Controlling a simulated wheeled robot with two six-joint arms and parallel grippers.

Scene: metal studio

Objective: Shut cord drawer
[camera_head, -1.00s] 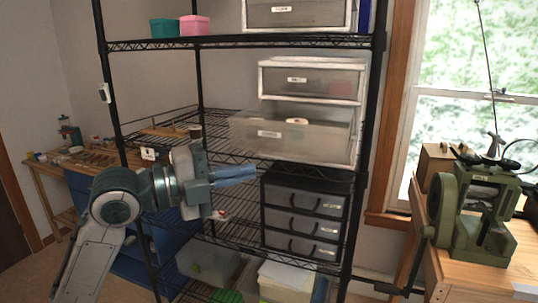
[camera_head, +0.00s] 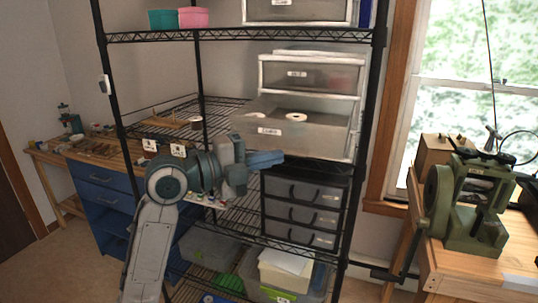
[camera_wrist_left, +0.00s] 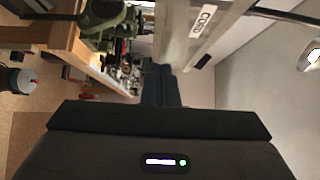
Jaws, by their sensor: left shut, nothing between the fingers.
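The cord drawer (camera_head: 318,142) is a translucent grey drawer in the lower part of the white-framed unit on the black wire rack. It stands pulled out, and a white roll (camera_head: 296,117) shows inside it. Its front with the CORD label (camera_wrist_left: 203,20) is at the top right of the left wrist view. My left gripper (camera_head: 280,157) is shut and empty, with its blue-grey fingers pointing right, near the drawer's lower front edge in the head view. The fingers (camera_wrist_left: 160,80) also show in the wrist view, apart from the label; I cannot tell whether they touch the drawer. My right gripper is not in view.
Above is a closed drawer (camera_head: 310,77). A black three-drawer unit (camera_head: 302,210) stands below. The rack's left post (camera_head: 116,110) rises by my left arm. A wooden bench with a green machine (camera_head: 470,205) stands at the right, by the window. Blue drawers (camera_head: 100,190) stand at left.

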